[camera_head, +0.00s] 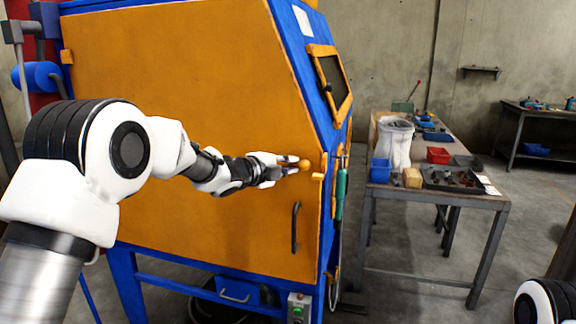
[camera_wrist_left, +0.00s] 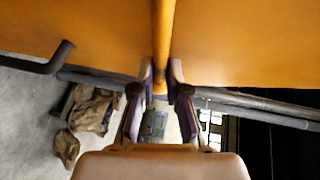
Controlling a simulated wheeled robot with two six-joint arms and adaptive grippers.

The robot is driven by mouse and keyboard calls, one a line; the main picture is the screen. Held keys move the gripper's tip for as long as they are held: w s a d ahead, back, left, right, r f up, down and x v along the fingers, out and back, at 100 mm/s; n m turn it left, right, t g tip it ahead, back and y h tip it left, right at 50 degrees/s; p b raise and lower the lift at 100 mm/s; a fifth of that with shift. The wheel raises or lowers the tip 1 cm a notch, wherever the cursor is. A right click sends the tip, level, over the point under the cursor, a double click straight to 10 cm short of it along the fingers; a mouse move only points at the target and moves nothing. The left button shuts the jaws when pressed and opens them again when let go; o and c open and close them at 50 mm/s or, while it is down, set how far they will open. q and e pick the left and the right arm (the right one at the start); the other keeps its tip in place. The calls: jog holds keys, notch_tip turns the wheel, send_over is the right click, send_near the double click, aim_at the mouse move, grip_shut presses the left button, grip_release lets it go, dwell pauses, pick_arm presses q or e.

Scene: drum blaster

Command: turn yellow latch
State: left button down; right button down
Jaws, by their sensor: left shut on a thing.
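The yellow latch (camera_head: 304,164) sits near the right edge of the orange door on the blue cabinet; its rounded yellow end shows just past my left fingertips. My left gripper (camera_head: 285,168) reaches across the door from the left and is shut on the latch. In the left wrist view the yellow latch (camera_wrist_left: 163,45) runs as a bar down between the two fingertips of my left gripper (camera_wrist_left: 162,80). The gripped part is partly hidden by the fingers. My right gripper is out of view; only a piece of my right arm shows at the lower right corner.
The orange door (camera_head: 190,90) has a dark curved handle (camera_head: 296,228) below the latch. A green-handled tool (camera_head: 341,188) hangs on the cabinet's right edge. A workbench (camera_head: 430,198) with bins and a white sack (camera_head: 394,140) stands at the right. Grey floor lies between.

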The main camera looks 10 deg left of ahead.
pick_arm(q)
jog(key=shift+f, duration=0.1)
jog(key=c, duration=1.2)
grip_release()
jog(key=shift+d, duration=0.1)
jog(key=v, duration=1.2)
